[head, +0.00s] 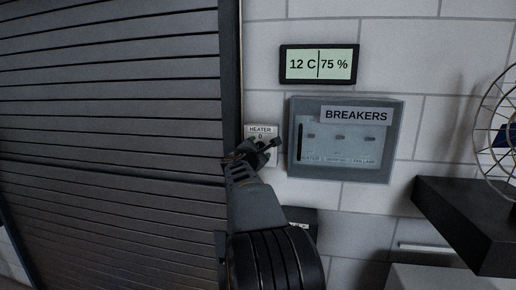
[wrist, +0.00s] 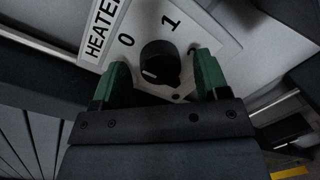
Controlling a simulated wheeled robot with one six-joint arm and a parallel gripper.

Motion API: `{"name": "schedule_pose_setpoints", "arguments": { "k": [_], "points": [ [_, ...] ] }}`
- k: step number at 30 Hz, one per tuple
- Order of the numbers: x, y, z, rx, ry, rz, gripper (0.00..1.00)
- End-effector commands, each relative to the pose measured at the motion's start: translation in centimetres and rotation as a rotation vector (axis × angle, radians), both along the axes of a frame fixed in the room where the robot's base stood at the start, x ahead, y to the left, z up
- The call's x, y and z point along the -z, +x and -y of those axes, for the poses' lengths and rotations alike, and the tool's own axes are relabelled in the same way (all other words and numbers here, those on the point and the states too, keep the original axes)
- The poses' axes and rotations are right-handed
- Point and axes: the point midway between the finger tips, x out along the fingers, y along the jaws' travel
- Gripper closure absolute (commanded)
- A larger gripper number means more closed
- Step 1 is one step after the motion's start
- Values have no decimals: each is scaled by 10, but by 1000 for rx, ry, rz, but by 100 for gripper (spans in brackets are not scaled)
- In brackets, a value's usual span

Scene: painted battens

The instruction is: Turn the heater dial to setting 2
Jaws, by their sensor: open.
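The heater plate (head: 262,130) is a small white panel on the wall beside the shutter, marked HEATER with a 0 below. In the wrist view the plate (wrist: 205,22) shows 0 and 1, and a dark mark partly covered near the right finger. The round black dial (wrist: 160,62) has a white mark on its lower left side; I cannot tell which number it points to. My gripper (wrist: 161,60) is open, with one green finger on each side of the dial and gaps visible. In the head view my gripper (head: 261,148) hides the dial.
A grey breaker box (head: 346,174) sits close right of the heater plate, below a display (head: 318,64) reading 12 C and 75 %. A dark slatted shutter (head: 110,95) fills the left. A dark shelf (head: 465,215) with a wire fan (head: 497,125) juts out at right.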

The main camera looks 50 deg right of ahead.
Motion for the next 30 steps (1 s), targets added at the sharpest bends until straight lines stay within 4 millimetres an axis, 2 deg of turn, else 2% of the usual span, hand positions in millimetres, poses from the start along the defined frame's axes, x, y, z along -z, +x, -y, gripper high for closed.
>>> {"name": "schedule_pose_setpoints", "arguments": {
  "k": [11, 26, 30],
  "points": [
    [0, 1, 3, -1, 0, 1, 33],
    [0, 1, 3, 0, 0, 0, 81],
    [0, 1, 3, 0, 3, 5, 81]
  ]
}}
